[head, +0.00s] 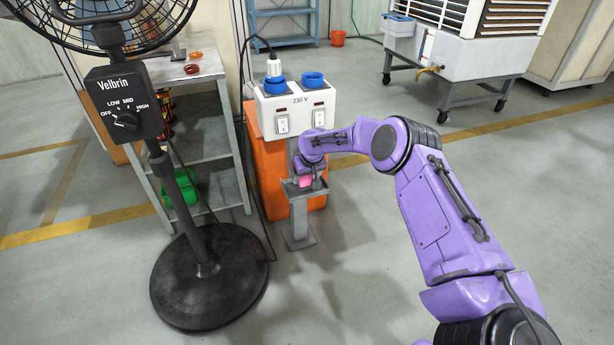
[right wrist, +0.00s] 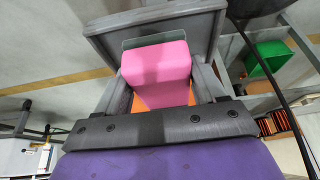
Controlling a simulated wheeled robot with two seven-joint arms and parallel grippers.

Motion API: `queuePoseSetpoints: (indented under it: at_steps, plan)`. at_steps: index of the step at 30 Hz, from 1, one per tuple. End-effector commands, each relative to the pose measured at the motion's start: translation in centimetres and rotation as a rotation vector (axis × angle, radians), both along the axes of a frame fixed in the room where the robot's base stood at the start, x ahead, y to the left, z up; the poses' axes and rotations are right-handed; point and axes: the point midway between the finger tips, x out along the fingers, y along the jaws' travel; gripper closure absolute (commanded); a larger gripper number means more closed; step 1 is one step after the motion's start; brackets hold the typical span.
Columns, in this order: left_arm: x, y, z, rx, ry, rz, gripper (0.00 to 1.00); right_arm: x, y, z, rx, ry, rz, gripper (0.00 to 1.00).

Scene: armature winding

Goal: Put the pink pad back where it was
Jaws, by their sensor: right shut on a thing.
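The pink pad (head: 305,182) is a small block at the small grey stand (head: 300,213), right at its tray-like top. In the right wrist view the pad (right wrist: 157,68) fills the space between the two grey fingers of my right gripper (right wrist: 160,80), which is shut on it. The stand's grey tray (right wrist: 110,30) shows just beyond the pad in that view. I cannot tell whether the pad touches the tray. In the head view my right gripper (head: 306,172) is small and partly hidden by its own wrist. My left gripper is not in view.
A white 230 V socket box (head: 294,106) on an orange base (head: 270,170) stands right behind the stand. A black pedestal fan (head: 208,280) and a grey shelf (head: 200,150) are to the left. A green bin (head: 180,187) sits low. Floor to the right is mostly clear.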

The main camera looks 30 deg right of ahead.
Motion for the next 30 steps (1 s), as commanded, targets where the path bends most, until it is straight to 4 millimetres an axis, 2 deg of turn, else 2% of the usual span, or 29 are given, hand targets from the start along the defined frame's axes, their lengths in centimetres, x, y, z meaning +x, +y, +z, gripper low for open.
queuePoseSetpoints:
  at_steps: [13,14,16,25,28,30]
  plan:
    - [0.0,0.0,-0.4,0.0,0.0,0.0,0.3,0.0,0.0,-1.2,0.0,0.0,0.0,0.55]
    - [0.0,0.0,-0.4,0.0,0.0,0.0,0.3,0.0,0.0,-1.2,0.0,0.0,0.0,0.27]
    - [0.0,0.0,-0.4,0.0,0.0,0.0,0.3,0.0,0.0,-1.2,0.0,0.0,0.0,0.05]
    - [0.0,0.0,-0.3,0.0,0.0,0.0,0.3,0.0,0.0,-1.0,0.0,0.0,0.0,0.05]
    - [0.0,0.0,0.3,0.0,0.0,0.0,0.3,0.0,0.0,0.3,0.001,-0.001,0.0,0.05]
    - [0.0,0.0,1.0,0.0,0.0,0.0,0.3,-0.4,0.2,2.0,0.0,-0.001,0.002,0.05]
